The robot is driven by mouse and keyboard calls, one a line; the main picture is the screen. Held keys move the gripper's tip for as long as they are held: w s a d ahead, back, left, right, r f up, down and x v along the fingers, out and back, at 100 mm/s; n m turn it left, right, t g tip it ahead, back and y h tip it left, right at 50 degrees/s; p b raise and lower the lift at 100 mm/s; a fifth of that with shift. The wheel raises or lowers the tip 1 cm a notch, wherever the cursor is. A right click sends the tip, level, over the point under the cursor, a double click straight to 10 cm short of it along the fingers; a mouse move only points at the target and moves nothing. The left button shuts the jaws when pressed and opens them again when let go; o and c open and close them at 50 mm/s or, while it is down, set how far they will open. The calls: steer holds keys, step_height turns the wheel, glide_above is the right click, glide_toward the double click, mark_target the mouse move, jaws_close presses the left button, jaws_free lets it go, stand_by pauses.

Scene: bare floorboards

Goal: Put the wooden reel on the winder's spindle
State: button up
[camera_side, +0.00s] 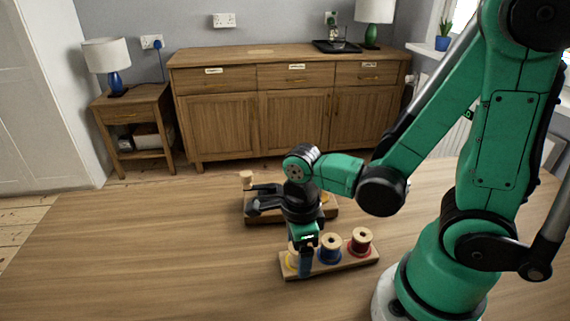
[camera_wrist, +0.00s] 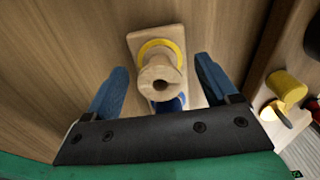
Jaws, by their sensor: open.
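Several wooden reels stand in a row on a small wooden rack (camera_side: 328,267): a yellow-marked one (camera_side: 291,260), a blue one (camera_side: 330,249) and a red one (camera_side: 360,241). My gripper (camera_side: 303,262) points down at the yellow-marked reel, partly hiding it. In the wrist view this reel (camera_wrist: 159,77) stands upright between my two blue fingers (camera_wrist: 162,72). The fingers are open, with gaps on both sides. A bit of blue shows behind the reel. The winder (camera_side: 258,217) has a wooden base and dark parts, behind my arm; its spindle cannot be made out.
In the wrist view a yellow cylinder (camera_wrist: 286,87) on a wooden base lies to the right, near dark parts. The table (camera_side: 130,250) is clear on the left. A sideboard (camera_side: 265,110) and a lamp table (camera_side: 130,110) stand beyond it.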

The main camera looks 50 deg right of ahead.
jaws_close()
steer(key=shift+r, duration=0.2)
step_height(320, 180, up, 19)
steer(key=shift+m, duration=0.5)
steer(key=w+d+f, duration=0.1)
steer(key=d+f, duration=0.2)
steer(key=d, duration=0.1)
steer(key=w+d+f, duration=0.2)
steer(key=d+f, duration=0.1)
steer(key=d, duration=0.2)
steer(key=w+d+f, duration=0.1)
steer(key=d+f, duration=0.2)
steer(key=d, duration=0.2)
steer(key=shift+w+d, duration=0.15)
steer(key=shift+d, duration=0.1)
